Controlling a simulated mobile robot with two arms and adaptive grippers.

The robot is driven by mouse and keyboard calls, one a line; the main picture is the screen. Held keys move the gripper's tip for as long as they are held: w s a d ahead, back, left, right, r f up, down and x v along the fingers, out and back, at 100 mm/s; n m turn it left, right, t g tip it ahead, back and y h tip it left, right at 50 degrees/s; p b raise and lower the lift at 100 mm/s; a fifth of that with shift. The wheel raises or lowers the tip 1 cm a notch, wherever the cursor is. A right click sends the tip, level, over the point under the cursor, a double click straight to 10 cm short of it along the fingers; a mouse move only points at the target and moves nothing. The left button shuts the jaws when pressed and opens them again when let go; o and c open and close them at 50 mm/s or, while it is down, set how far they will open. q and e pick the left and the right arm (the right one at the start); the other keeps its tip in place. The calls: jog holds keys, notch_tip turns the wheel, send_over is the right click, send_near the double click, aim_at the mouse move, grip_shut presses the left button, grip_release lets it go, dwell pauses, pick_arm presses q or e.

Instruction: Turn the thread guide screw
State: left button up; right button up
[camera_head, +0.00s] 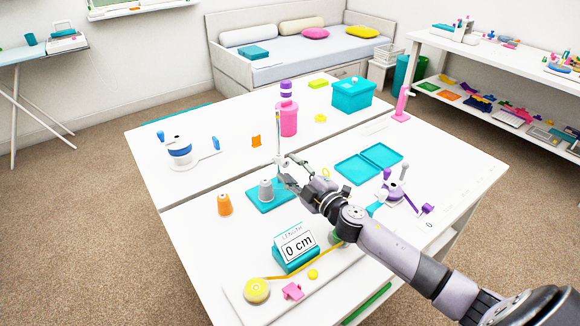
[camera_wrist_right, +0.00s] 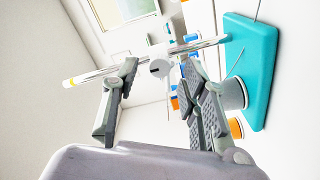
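A thread stand with a teal base (camera_head: 258,204) is on the white table, with a grey cone spool (camera_head: 266,190) on it and a thin upright rod (camera_head: 278,135). In the right wrist view the teal base (camera_wrist_right: 250,65) is at the right, and a pale rod (camera_wrist_right: 208,44) runs across the picture. A small round grey screw head with a dark slot (camera_wrist_right: 159,68) is on that rod. My right gripper (camera_wrist_right: 160,80) is open, with the screw in the gap between its fingers; contact cannot be told. In the head view the right gripper (camera_head: 285,174) is beside the rod, partly hiding the stand.
An orange cone spool (camera_head: 224,205) is left of the stand. A length display (camera_head: 296,246) and yellow roll (camera_head: 256,291) are in front.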

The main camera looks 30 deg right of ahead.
jog(key=shift+w+a, duration=0.1)
jog(key=shift+w, duration=0.45)
jog(key=shift+c, duration=0.5)
grip_shut()
